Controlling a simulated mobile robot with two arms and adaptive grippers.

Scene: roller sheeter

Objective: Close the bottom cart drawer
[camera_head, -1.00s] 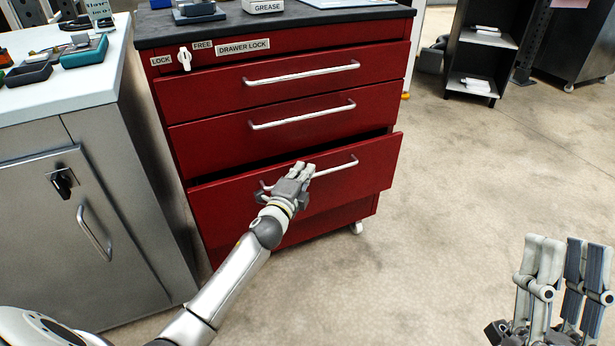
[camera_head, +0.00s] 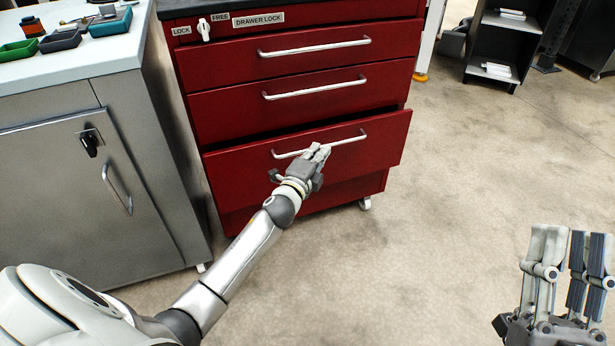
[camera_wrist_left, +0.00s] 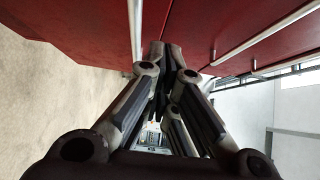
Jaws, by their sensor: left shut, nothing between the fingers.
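The red bottom cart drawer (camera_head: 363,153) sticks out a little from the cart, with a dark gap along its top edge. Its silver handle (camera_head: 347,141) runs across the front. My left gripper (camera_head: 319,151) is at the drawer front, its fingertips over the middle of the handle in the head view; I cannot tell whether they touch. It is shut and empty. In the left wrist view its fingers (camera_wrist_left: 158,52) are together, pointing at the red front. My right gripper (camera_head: 569,250) is open and empty at the lower right, away from the cart.
Two upper drawers (camera_head: 330,96) look closed. The drawer lock knob (camera_head: 204,30) sits on the top panel. A grey cabinet (camera_head: 60,205) with a white top stands left of the cart. The floor (camera_head: 450,180) to the right is clear. A black shelf (camera_head: 500,45) stands behind.

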